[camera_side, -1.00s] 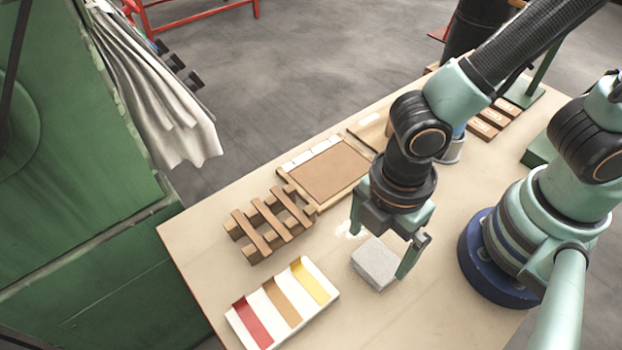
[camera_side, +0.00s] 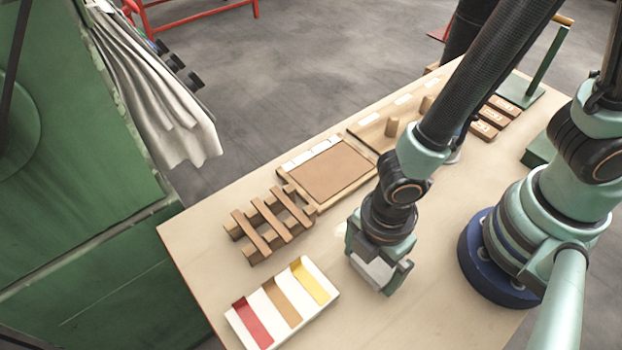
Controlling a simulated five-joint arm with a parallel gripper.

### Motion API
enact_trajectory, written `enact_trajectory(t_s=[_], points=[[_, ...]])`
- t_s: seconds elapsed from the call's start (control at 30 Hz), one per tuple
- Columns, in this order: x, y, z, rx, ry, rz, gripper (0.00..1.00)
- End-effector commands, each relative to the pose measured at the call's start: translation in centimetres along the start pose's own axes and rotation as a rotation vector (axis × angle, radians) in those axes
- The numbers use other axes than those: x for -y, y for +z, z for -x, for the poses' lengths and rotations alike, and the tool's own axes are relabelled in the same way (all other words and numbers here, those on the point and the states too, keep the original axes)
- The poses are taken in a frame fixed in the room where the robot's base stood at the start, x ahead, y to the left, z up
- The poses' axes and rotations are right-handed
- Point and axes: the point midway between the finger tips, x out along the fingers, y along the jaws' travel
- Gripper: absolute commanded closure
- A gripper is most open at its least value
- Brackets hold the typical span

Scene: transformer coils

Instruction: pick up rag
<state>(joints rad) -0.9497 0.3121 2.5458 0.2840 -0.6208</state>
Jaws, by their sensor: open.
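The rag (camera_side: 375,269) is a small grey folded cloth on the light wooden table, in the middle of the side view. My gripper (camera_side: 373,262) is low over it, with one finger on the rag's left and the other on its right. The jaws are open around the rag. The gripper hides most of the rag, and I cannot tell whether the fingers touch it.
A white tray (camera_side: 319,274) with red, brown and yellow strips lies to the left. A wooden slatted rack (camera_side: 268,226) and a framed brown board (camera_side: 330,173) are behind it. Labelled brown blocks (camera_side: 492,118) lie at the back right. Bare table (camera_side: 400,325) is in front.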

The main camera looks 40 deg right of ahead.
Motion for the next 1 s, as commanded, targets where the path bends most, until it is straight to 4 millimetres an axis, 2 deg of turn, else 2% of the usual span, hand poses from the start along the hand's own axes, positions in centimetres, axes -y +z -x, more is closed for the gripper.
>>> enact_trajectory(t_s=[0.23,0.27,0.4,0.43,0.77,1.0], points=[[0.0,0.0,-0.1,-0.001,0.001,0.000,0.00],[0.0,0.0,-0.1,-0.001,0.001,0.000,0.04],[0.0,0.0,-0.1,-0.001,0.000,0.000,0.57],[0.0,0.0,-0.1,-0.001,0.000,0.000,0.60],[0.0,0.0,0.1,-0.001,0.001,0.000,0.60],[-0.1,-0.1,1.5,-0.004,0.003,0.000,0.60]])
